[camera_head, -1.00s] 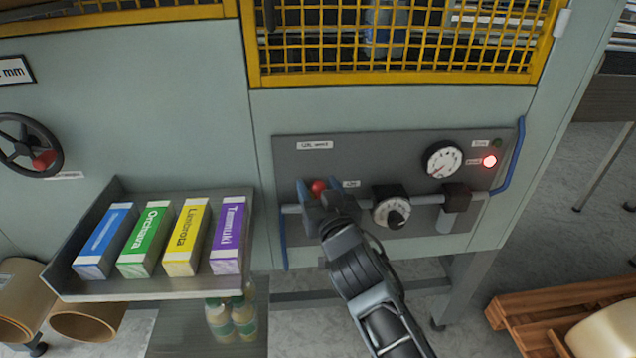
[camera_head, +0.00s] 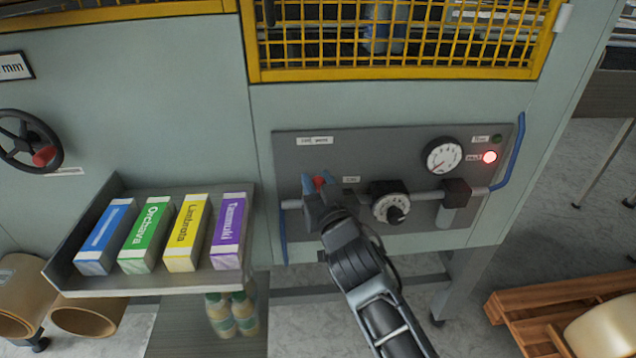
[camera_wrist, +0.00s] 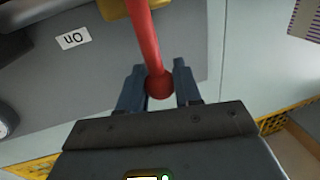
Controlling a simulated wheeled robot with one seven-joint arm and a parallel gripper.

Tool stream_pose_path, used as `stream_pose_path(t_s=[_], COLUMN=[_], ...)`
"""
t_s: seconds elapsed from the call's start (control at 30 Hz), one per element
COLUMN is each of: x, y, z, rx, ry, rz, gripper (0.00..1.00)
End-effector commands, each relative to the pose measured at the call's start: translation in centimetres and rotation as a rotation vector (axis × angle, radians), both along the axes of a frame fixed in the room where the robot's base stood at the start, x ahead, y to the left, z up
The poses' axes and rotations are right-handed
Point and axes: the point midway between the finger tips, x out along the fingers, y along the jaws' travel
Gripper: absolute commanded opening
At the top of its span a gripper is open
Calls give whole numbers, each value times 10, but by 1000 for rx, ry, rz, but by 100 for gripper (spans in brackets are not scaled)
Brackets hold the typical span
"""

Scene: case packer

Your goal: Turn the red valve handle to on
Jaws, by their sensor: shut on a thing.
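The red valve handle shows in the wrist view (camera_wrist: 147,45) as a red bar with a round ball end, running up to a brass-coloured fitting. In the head view only a bit of its red end (camera_head: 319,182) shows; my gripper hides the rest. My gripper (camera_wrist: 159,88) is shut on the ball end, one blue-grey finger on each side. In the head view my gripper (camera_head: 320,188) is at the left part of the grey control panel (camera_head: 370,150). A label reading "ON" (camera_wrist: 73,38) is beside the handle, upside down in the wrist view.
A dial knob (camera_head: 391,206), a gauge (camera_head: 442,157) and a lit red lamp (camera_head: 489,157) are on the panel to the right. A shelf (camera_head: 150,294) with several coloured boxes juts out at left. A blue curved tube (camera_head: 516,150) runs along the panel's right edge.

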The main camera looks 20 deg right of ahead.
Motion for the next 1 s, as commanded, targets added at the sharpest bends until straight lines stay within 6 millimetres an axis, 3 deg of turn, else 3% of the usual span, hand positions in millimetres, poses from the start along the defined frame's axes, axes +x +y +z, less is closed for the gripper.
stream_pose_path(t_s=[0.53, 1.0], x=[-2, -13], y=[-6, -38], z=[-4, -19], rx=[60, 419], ry=[-20, -140], rz=[-1, 0], gripper=[0, 0])
